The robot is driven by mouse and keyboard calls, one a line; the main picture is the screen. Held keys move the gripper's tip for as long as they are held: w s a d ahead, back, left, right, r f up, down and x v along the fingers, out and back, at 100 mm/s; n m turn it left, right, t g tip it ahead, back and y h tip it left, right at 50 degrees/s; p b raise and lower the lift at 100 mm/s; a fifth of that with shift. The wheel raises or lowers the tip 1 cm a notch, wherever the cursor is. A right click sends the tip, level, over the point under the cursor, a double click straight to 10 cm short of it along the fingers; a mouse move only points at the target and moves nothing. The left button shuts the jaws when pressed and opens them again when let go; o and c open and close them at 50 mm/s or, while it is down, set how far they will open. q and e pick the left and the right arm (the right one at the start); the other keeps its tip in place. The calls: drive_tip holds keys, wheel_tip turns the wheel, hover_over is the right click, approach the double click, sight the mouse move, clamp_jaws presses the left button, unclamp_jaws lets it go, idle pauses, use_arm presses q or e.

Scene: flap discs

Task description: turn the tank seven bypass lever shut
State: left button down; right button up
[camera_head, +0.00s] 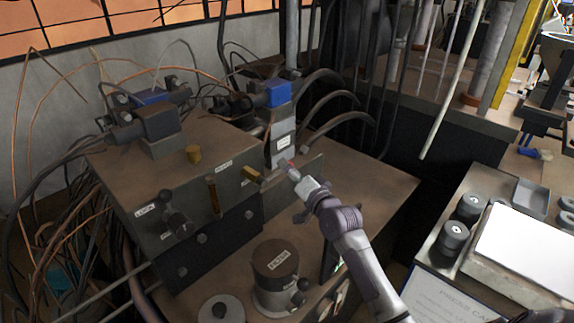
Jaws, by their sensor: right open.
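My right gripper (295,174) reaches in from the lower right, beside a grey valve block with a white label (283,142). A small red tip (290,163) shows right at its fingers; I cannot tell whether they touch it. The gripper is open. I cannot tell for sure which part is the tank seven bypass lever. Candidates on the dark unit's front are a black knob with a handle (176,222), an upright brass handle (213,196) and a short brass piece (250,174) beside a small label. My left gripper is not in view.
The dark metal unit (120,178) stands on a brown bench top (375,180). A labelled round canister (274,258) stands in front. Hoses and loose copper wires crowd the left and back. At right, a bench holds black cylinders (455,234) and a white sheet (530,245).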

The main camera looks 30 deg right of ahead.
drive_tip(key=shift+w, duration=1.05)
clamp_jaws()
